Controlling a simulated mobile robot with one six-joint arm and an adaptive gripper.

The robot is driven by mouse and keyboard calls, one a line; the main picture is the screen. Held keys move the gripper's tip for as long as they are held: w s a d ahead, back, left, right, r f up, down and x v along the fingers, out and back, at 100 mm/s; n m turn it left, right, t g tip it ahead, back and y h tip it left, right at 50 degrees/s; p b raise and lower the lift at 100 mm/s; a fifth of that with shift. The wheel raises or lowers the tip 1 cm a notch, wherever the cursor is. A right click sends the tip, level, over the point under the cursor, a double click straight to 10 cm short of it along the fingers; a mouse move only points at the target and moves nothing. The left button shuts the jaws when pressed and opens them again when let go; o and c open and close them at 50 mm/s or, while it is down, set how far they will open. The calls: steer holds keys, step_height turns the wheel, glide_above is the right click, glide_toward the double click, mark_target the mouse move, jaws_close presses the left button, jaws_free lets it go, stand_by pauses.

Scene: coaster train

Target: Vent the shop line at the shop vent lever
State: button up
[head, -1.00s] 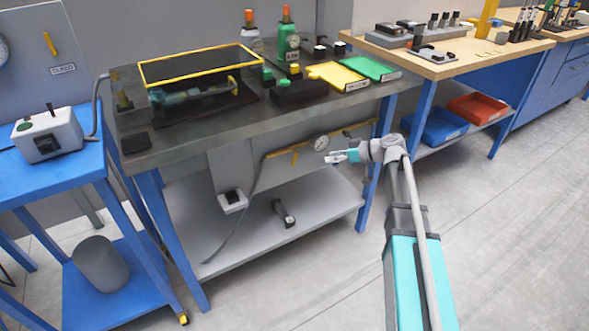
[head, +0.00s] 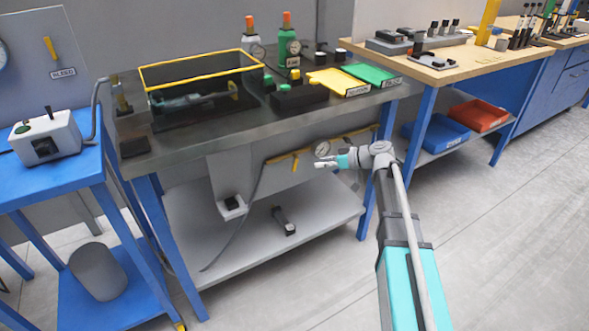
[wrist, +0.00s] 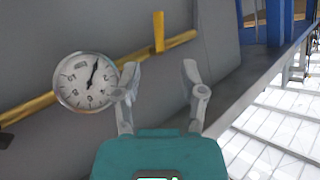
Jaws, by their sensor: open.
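A yellow pipe (head: 355,134) runs along the grey panel under the dark workbench, with a round white gauge (head: 323,149) on it. In the wrist view the gauge (wrist: 85,82) is just left of my gripper, its needle pointing up and slightly right. A short yellow lever (wrist: 158,30) stands upright on the pipe to the right of the gauge. I cannot read a label that marks it as the shop vent lever. My gripper (wrist: 160,75) is open and empty, pointing at the panel below the pipe. In the head view my gripper (head: 320,162) is just below the gauge.
The bench's lower shelf (head: 320,205) and a blue leg stand close to my gripper. A second yellow handle (head: 295,160) hangs at the pipe's left end. A yellow lever (head: 48,47) labelled BLEED is on the far-left panel. Open floor lies to the right.

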mark_target(295, 166)
steer(key=b+x, duration=0.3)
steer(key=x, duration=0.7)
jaws_close()
steer(key=shift+a, duration=0.1)
